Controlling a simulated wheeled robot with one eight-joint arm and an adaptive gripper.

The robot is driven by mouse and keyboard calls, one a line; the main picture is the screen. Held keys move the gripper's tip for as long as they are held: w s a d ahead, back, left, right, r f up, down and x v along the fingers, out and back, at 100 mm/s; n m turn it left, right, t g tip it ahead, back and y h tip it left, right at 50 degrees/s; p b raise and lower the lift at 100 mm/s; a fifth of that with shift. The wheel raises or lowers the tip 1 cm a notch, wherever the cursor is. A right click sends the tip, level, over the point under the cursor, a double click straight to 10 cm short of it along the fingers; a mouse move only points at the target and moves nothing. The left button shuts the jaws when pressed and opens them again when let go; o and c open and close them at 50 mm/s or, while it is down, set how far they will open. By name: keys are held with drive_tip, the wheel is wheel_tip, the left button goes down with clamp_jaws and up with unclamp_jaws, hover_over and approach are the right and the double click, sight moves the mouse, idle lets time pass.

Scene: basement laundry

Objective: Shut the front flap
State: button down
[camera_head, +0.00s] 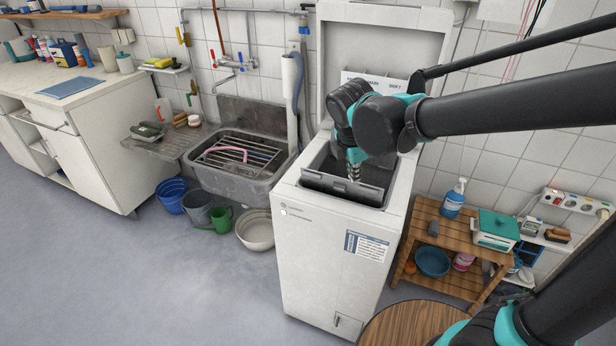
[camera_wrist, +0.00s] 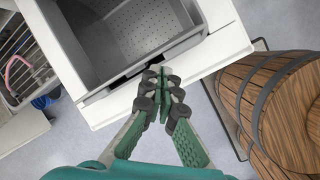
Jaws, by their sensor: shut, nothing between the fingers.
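The white top-loading washer (camera_head: 325,245) stands against the tiled wall with its lid (camera_head: 385,45) raised. A grey front flap (camera_head: 342,188) stands tilted up along the front edge of its opening. My gripper (camera_head: 354,172) points down into the opening, just behind or at the flap; contact is unclear. In the wrist view, the closed fingertips (camera_wrist: 165,82) are near the grey rim, with nothing between them. The perforated grey interior (camera_wrist: 135,30) shows beyond them. The arm hides part of the opening in the head view.
A round wooden stool or barrel (camera_head: 408,325) is close at the front right, also in the wrist view (camera_wrist: 285,110). A wooden shelf (camera_head: 460,238) stands right of the washer. A sink (camera_head: 232,180) and basin (camera_head: 255,230) are left. Floor ahead left is free.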

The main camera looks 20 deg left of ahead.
drive_tip(key=s+a+r+n, duration=0.4)
drive_tip(key=s+a+n, duration=0.45)
drive_tip(key=a, duration=0.45)
drive_tip(key=shift+t, duration=0.4)
drive_tip(key=w+f, duration=0.2)
drive_tip(key=f, duration=0.1)
drive_tip(key=w+f, duration=0.2)
drive_tip(key=f, duration=0.1)
drive_tip(key=w+f, duration=0.3)
drive_tip(key=shift+w+r, duration=0.15)
drive_tip(key=shift+w, duration=0.4)
drive_tip(key=shift+w+d, duration=0.1)
